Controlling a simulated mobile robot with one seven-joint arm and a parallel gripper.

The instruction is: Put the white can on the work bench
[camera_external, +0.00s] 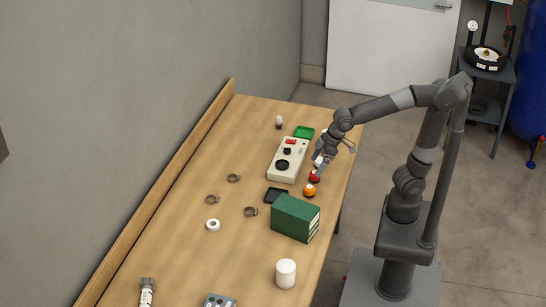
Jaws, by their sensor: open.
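A plain white cylinder (286,274), which looks like the white can, stands upright on the wooden work bench (178,247) near the bottom of the view. My gripper (321,165) is open over the far right part of the bench, well away from the white can. It is close to a small red round thing (314,176); I cannot tell whether they touch. The fingers are small here, and I see nothing clearly held between them.
An orange round thing (309,190) sits beside the red one. A green box (296,218) stands between my gripper and the white can.

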